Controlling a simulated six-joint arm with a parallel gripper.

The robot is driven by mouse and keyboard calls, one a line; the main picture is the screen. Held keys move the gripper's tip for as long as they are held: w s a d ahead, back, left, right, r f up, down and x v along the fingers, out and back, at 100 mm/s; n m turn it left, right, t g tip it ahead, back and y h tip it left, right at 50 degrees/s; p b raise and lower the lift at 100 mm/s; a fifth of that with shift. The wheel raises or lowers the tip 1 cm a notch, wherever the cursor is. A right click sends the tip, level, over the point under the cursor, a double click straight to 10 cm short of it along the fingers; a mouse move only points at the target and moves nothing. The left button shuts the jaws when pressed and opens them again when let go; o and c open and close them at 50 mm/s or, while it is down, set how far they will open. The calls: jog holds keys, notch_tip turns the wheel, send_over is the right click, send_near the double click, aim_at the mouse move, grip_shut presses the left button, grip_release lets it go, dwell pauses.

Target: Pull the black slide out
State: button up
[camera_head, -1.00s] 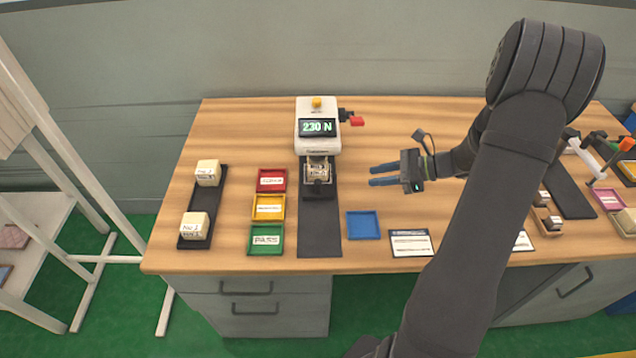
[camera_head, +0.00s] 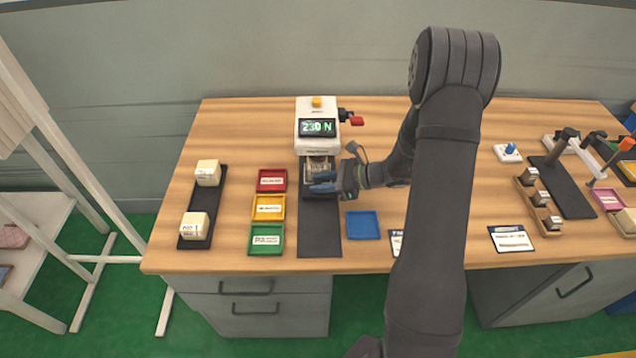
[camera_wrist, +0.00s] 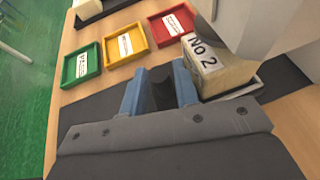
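The black slide (camera_head: 309,194) is at the foot of the white test machine (camera_head: 318,125), over a dark mat (camera_head: 319,235). A cream block labelled No 2 (camera_wrist: 215,68) sits on it under the machine's head. My gripper (camera_head: 324,182) is at the slide's front, coming from the right. In the wrist view, its two blue fingers (camera_wrist: 160,92) stand apart on either side of a dark upright piece, seemingly the slide's handle (camera_wrist: 162,88). I cannot make out firm contact. The fingers partly hide the slide in the head view.
Red (camera_head: 271,181), yellow (camera_head: 268,207) and green (camera_head: 266,240) trays stand left of the mat. A black rack (camera_head: 194,218) with two blocks is farther left. A blue tray (camera_head: 363,225) lies right of the mat. The mat's front part is clear.

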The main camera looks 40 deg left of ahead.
jog(key=shift+s+a+f, duration=0.2)
jog(key=shift+s+a, duration=0.1)
jog(key=shift+a, duration=0.1)
grip_shut()
send_over(319, 238)
dwell(0.3)
grip_release()
jog(key=shift+d, duration=0.1)
